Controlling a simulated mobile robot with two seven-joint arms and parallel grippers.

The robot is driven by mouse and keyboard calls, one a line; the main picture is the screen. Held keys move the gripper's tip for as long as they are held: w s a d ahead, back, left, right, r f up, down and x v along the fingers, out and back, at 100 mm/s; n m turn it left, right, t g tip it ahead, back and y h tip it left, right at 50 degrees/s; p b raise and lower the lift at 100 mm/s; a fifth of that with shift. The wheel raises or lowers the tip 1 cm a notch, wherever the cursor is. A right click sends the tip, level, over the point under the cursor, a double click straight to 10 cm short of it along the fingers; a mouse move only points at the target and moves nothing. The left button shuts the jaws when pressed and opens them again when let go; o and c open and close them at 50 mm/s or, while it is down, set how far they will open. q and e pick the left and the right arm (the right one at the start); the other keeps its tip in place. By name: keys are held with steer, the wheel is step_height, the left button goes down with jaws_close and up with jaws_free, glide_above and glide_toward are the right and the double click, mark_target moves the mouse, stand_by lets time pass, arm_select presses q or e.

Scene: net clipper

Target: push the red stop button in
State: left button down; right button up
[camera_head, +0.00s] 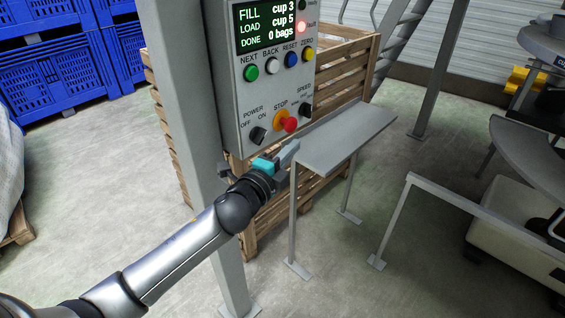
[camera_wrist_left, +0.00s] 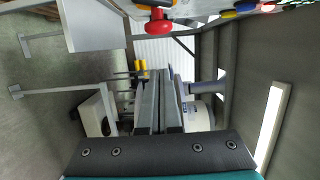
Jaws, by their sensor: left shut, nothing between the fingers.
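The red stop button (camera_head: 290,124) sits on an orange-yellow base on the lower part of the grey control panel (camera_head: 243,100), under the label STOP. In the left wrist view the red button (camera_wrist_left: 158,22) sticks out at the top, above the fingers. My left gripper (camera_head: 294,148) is just below the panel's lower edge, a little under the button and apart from it. Its fingers also show in the left wrist view (camera_wrist_left: 160,100); they are shut with nothing between them. My right gripper is not in view.
A POWER knob (camera_head: 257,135) and a SPEED knob (camera_head: 305,110) flank the button. A grey post (camera_head: 185,100) carries the panel. A small grey table (camera_head: 345,140) stands right of the gripper, with a wooden crate (camera_head: 340,70) behind. Blue crates (camera_head: 50,70) stand at the back left.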

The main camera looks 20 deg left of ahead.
arm_select(q)
steer(key=s, duration=0.5)
steer(key=shift+s+r, duration=0.1)
steer(key=shift+s, duration=0.15)
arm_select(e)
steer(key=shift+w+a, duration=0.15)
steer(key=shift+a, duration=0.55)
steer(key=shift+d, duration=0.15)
